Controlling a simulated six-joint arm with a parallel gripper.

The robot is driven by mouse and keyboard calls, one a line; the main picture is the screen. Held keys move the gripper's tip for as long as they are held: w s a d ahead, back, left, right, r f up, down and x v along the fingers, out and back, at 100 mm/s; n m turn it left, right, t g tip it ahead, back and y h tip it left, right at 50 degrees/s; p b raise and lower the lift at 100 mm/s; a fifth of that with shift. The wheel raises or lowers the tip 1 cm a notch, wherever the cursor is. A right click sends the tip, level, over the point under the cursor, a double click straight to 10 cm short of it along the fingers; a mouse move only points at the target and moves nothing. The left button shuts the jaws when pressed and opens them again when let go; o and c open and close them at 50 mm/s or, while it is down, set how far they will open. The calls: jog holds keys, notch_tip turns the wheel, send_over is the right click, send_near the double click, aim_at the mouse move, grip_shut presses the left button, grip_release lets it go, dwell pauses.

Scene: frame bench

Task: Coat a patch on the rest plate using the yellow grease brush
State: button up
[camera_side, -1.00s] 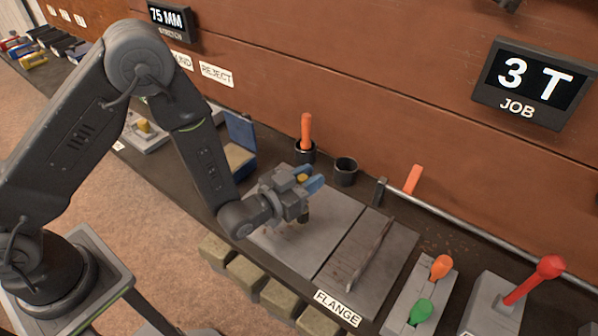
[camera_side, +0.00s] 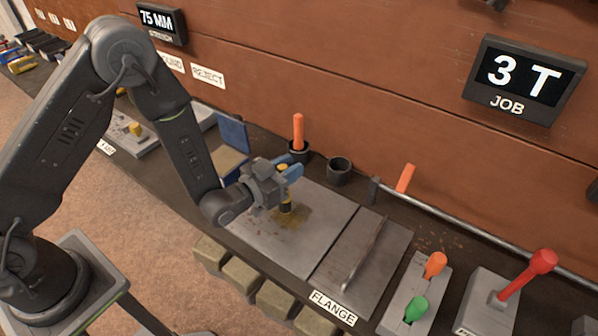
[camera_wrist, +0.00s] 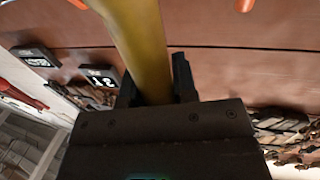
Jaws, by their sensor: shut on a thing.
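My gripper (camera_side: 290,174) is shut on the yellow grease brush (camera_side: 285,196), which it holds upright with the bristle end down. The wrist view shows the yellow handle (camera_wrist: 140,45) running up from between the jaws. The brush end is at the light grey rest plate (camera_side: 325,213), over a brownish-yellow smear (camera_side: 294,218) on its surface. I cannot tell for certain whether the bristles touch the plate.
A dark cup with an orange-handled tool (camera_side: 298,130) and an empty dark cup (camera_side: 339,171) stand behind the plate. A darker plate with a raised bar (camera_side: 365,255) lies to its right.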

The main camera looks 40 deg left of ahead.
jog(key=shift+a, duration=2.4)
jog(key=shift+w, duration=0.35)
jog(key=shift+d, duration=5.5)
jog(key=shift+w+a+r, duration=0.1)
jog(key=shift+r, duration=3.9)
